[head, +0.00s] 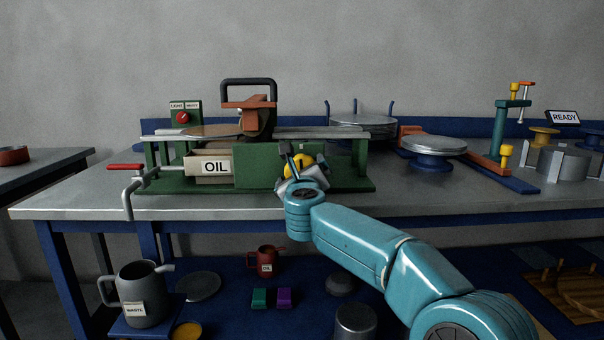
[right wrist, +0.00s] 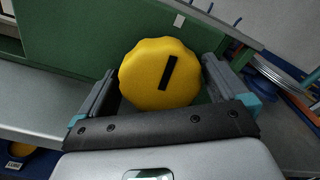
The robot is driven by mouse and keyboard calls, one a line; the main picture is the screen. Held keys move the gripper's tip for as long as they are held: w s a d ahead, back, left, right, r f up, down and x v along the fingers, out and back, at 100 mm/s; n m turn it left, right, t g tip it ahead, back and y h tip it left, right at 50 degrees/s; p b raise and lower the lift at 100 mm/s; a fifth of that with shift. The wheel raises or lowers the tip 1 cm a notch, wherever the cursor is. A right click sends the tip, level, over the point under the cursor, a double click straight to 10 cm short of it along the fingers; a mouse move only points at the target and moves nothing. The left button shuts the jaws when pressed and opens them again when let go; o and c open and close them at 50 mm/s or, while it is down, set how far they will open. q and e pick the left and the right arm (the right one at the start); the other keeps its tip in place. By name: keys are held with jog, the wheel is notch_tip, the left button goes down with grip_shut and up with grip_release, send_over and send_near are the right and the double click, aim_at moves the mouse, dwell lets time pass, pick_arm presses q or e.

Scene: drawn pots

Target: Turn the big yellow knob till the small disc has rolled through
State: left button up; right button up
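The big yellow knob (head: 302,162) sits on the front of a green machine (head: 262,163). In the right wrist view the yellow knob (right wrist: 150,72) fills the space between my fingers, its black bar mark tilted. My right gripper (right wrist: 160,80) has one finger at each side of the knob, very close to its rim; I cannot tell if they press on it. In the head view my right gripper (head: 296,168) partly covers the knob. A flat brownish piece (head: 208,131) lies on the machine's top, left of an orange-brown block (head: 256,104); I cannot tell if it is the small disc. My left gripper is out of view.
A round metal plate (head: 434,146) and a green-posted stand (head: 506,130) are to the right. Pots and a grey WASTE jug (head: 141,290) stand below the bench.

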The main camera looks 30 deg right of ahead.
jog(key=shift+s+r, duration=0.1)
jog(key=shift+s+a, duration=0.25)
jog(key=shift+s, duration=0.05)
jog(key=v, duration=1.5)
jog(key=shift+s, duration=0.2)
jog(key=shift+a, duration=0.1)
